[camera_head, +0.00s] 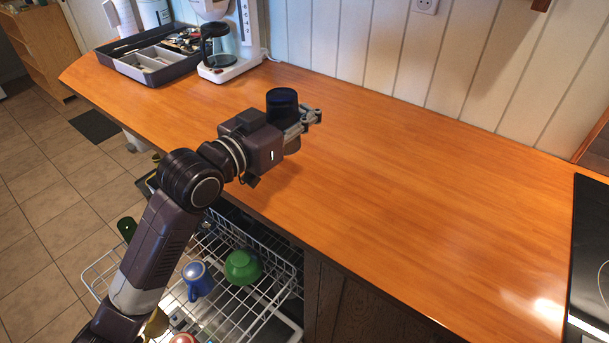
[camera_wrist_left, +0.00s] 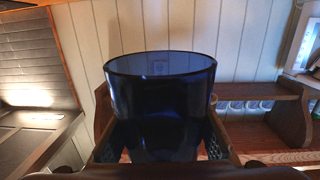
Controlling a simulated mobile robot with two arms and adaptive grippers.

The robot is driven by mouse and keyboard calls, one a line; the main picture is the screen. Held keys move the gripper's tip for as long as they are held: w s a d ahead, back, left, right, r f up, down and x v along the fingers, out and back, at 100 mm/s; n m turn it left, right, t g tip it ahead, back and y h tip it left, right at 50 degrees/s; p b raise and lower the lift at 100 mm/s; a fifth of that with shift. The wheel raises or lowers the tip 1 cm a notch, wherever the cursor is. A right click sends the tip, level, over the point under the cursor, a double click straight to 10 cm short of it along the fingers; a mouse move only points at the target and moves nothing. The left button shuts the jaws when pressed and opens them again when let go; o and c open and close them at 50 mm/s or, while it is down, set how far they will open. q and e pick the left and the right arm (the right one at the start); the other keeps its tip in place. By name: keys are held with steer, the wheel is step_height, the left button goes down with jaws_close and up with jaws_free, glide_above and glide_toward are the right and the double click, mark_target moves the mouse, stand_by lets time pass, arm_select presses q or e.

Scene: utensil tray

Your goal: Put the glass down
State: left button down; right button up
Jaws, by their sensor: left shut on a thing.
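The glass (camera_head: 281,98) is dark blue and stands upright in my left gripper (camera_head: 308,119), over the wooden counter (camera_head: 400,180). My left gripper is shut around its sides. In the left wrist view the glass (camera_wrist_left: 160,90) fills the middle, with its open rim up and a gripper finger on each side. The lower part of the glass is mostly hidden by the gripper in the head view. I cannot tell whether its base touches the counter. My right gripper is in neither view.
A grey utensil tray (camera_head: 110,56) and a coffee maker (camera_head: 246,35) stand at the back left of the counter. A dark stove top (camera_head: 590,250) is at the right. An open dishwasher rack (camera_head: 225,300) with cups is below the front edge. The counter's middle and right are clear.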

arm_select(q)
step_height(320, 180, down, 10)
steer(key=shift+f, duration=0.7)
steer(key=shift+f+b, duration=0.35)
steer(key=shift+f, duration=1.45)
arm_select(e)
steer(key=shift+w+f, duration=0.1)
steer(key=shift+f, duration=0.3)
arm_select(q)
steer(key=shift+f, duration=0.2)
steer(key=c, duration=1.5)
jaws_free()
steer(key=shift+o, duration=0.2)
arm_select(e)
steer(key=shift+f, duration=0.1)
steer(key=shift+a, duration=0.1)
